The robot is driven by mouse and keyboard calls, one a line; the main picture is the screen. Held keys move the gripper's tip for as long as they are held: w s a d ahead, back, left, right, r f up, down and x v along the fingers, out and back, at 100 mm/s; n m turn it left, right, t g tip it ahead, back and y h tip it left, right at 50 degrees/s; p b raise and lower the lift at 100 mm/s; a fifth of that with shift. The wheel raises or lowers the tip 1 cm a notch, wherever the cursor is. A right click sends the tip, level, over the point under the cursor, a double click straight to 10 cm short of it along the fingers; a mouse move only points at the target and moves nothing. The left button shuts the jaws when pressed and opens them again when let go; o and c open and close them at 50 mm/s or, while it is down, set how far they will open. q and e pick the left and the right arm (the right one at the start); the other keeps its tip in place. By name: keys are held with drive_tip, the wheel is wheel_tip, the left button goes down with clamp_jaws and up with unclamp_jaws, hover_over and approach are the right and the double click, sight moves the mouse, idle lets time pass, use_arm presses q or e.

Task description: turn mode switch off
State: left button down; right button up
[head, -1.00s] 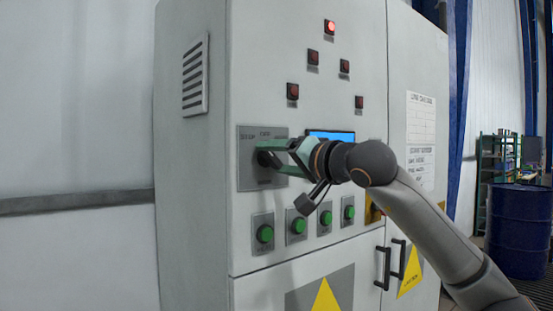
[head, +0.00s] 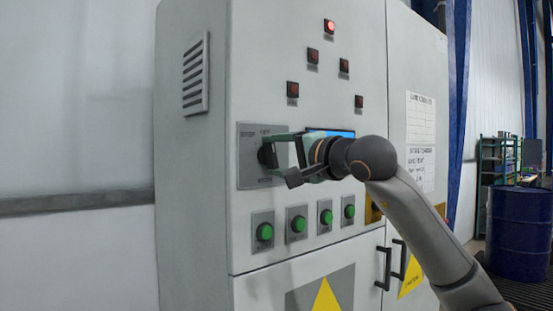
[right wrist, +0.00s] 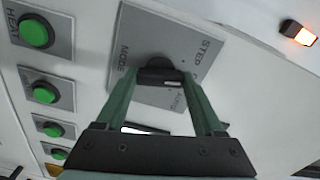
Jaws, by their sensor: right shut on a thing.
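The mode switch is a black knob (head: 264,157) on a square grey plate (head: 247,177) on the front of a pale control cabinet. In the right wrist view the knob (right wrist: 158,74) sits between the green fingers of my right gripper (right wrist: 160,80), and its plate (right wrist: 150,28) carries the words MODE, STEP and AUTO. My right gripper (head: 272,150) reaches in from the right and is shut on the knob. The fingers partly hide the knob and the lettering, so I cannot tell which position it points to. My left gripper is not in view.
Several green buttons (head: 298,224) sit in a row below the switch. A blue screen (head: 343,133) is partly behind my wrist. A red lamp (head: 329,26) glows at the top above several dark lamps. Cabinet handles (head: 387,268) stick out lower right. A blue drum (head: 520,225) stands far right.

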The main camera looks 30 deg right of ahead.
drive_tip(key=shift+m, duration=1.2)
drive_tip(key=o, duration=1.4)
drive_tip(key=s+b, duration=0.1)
drive_tip(key=s, duration=0.3)
drive_tip(key=s+b, duration=0.1)
drive_tip(key=s, duration=0.3)
drive_tip(key=s+d+b, duration=0.1)
drive_tip(key=s, duration=0.3)
drive_tip(key=shift+s, duration=0.25)
